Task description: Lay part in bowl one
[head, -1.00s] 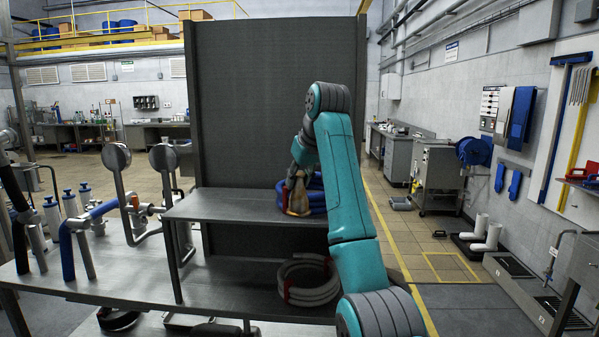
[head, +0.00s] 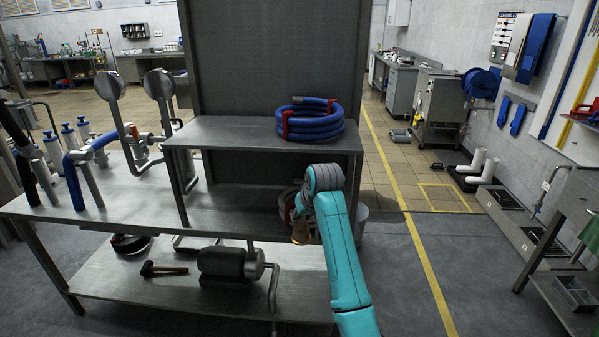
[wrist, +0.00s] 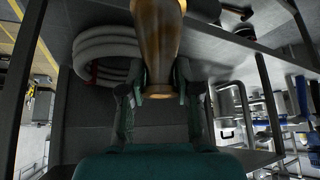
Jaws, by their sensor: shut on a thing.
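A brown, bronze-looking part (wrist: 157,35) with a rounded body and a narrow neck is in my gripper (wrist: 158,92). In the wrist view the fingers close around its neck from both sides. In the head view the part (head: 301,232) shows small at the end of my arm, in front of the bench and below the raised shelf. My gripper is mostly hidden there behind my arm. I cannot make out bowl one in any view.
A blue hose coil (head: 312,122) lies on the raised shelf (head: 230,133). A grey hose coil (wrist: 100,50) sits beneath it, close to the part. A mallet (head: 163,269) and motor-like unit (head: 229,262) lie on the lower shelf. Open floor (head: 395,280) lies right of my arm.

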